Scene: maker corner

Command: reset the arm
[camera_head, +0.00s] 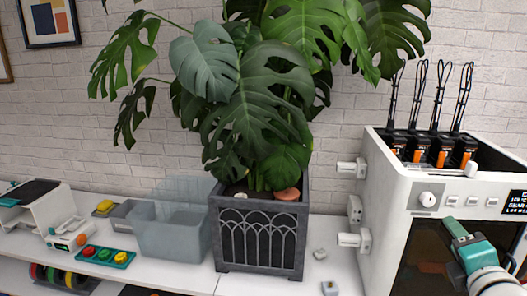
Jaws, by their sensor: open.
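Part of my arm shows at the lower right edge of the head view, a teal and white link with a rounded white joint. It stands in front of the white boxy machine (388,190) and hides part of its dark front window. I cannot make out any gripper fingers in this view, and nothing held shows.
A large-leaved plant stands in a grey pot (216,240) on the white counter (170,278). Left of it are a translucent bin (172,237), a teal button panel (106,257) and a small white machine (40,211). Cable loops rise above the boxy machine.

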